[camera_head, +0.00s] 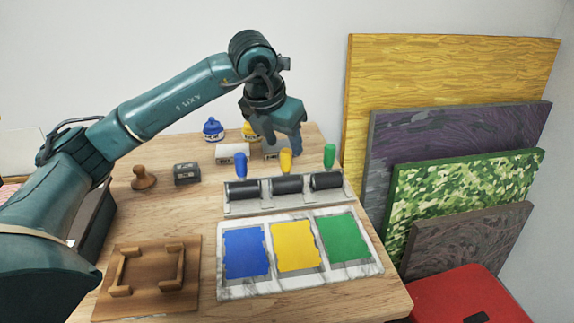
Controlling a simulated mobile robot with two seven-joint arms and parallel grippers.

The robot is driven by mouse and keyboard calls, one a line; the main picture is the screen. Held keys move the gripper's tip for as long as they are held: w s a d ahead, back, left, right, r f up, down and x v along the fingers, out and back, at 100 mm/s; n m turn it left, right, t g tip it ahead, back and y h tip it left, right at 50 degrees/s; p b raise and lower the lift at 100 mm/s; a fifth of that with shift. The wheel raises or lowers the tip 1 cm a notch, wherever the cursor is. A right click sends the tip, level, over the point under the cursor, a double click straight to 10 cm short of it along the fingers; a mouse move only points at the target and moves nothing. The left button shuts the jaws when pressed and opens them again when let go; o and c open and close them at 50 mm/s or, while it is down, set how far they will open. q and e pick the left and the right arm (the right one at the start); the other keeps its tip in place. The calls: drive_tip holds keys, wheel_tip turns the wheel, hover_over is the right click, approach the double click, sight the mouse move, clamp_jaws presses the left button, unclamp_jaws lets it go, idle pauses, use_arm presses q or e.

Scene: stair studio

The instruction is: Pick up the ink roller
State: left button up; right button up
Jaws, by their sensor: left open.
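Three ink rollers with dark cylinders lie side by side in a grey rack (285,202) on the wooden table. The blue-handled roller (241,188) is at the left, the yellow-handled roller (287,184) in the middle, and the green-handled roller (327,180) at the right. Their handles point up and back. My left gripper (283,146) is open and empty, pointing down above and behind the rack, near the yellow handle. It partly hides small items behind it. I cannot tell its exact height over the table. My right gripper is out of view.
A marbled tray (224,289) with blue, yellow and green ink pads lies in front of the rack. A wooden frame jig (190,303), a stamp (144,178), a grey block (187,173) and a blue ink bottle (213,129) stand around. Large panels (455,140) lean at the right.

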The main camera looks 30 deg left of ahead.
sight(288, 161)
use_arm(q)
drive_tip(key=shift+s+x, duration=0.2)
drive_tip(key=shift+x, duration=3.3)
drive_tip(key=shift+a+f, duration=0.1)
drive_tip(key=shift+a, duration=0.05)
drive_tip(key=shift+c, duration=0.5)
clamp_jaws()
